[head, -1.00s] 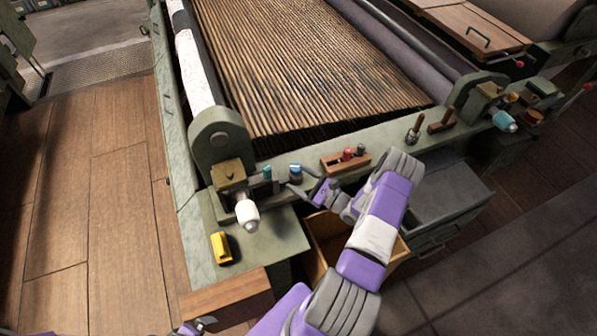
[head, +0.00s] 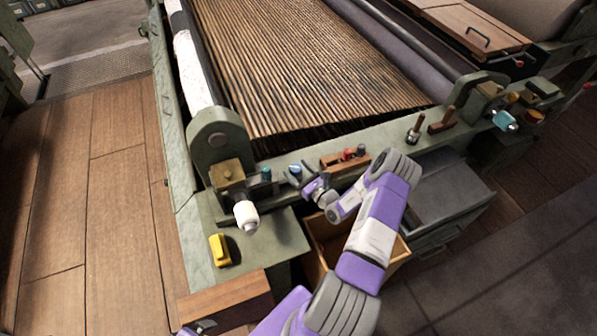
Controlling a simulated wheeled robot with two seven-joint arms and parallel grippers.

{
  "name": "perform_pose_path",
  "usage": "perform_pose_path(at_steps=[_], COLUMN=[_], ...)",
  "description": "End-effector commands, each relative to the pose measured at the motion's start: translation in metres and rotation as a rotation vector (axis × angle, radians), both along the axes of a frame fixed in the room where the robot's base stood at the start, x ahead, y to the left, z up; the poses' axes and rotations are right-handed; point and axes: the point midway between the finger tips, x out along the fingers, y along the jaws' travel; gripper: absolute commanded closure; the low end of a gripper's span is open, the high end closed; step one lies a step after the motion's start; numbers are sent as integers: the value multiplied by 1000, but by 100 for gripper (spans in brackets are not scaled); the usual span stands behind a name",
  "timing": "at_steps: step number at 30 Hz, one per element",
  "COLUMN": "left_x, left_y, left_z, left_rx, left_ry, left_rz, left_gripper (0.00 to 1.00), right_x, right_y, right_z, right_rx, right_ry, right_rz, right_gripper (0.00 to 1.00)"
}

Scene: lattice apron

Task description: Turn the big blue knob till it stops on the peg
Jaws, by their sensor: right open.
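The big blue knob (head: 295,168) has a blue top and sits on the green front rail of the machine, left of the middle. My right gripper (head: 296,174) is open at the knob, with its fingers close to the knob's near side and flanks. I cannot tell whether they touch it. The knob's lower part is hidden by the fingers. I cannot make out the peg. A small part of my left gripper (head: 198,327) shows at the bottom edge, far from the knob; its fingers are too cut off to judge.
A small teal knob (head: 266,174) stands just left of the blue one. A wooden block with red and dark pieces (head: 345,160) is to the right. A white-ended handle (head: 246,215) and a yellow object (head: 220,250) are at left. An open wooden drawer (head: 322,232) lies below.

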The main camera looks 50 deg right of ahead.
Motion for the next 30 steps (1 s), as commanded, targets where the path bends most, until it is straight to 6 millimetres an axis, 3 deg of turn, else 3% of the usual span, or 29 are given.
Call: perform_pose_path(at_steps=[6, 17, 30], left_x=[0, 0, 0], left_y=[0, 0, 0], left_z=[0, 0, 32], left_rx=[0, 0, 0], left_ry=[0, 0, 0], left_rz=[0, 0, 0], left_gripper=[0, 0, 0], right_x=[0, 0, 2], right_y=[0, 0, 5], right_z=[0, 0, 4], right_rx=[0, 0, 5], right_ry=[0, 0, -5], right_rz=[0, 0, -223], right_gripper=[26, 80, 80])
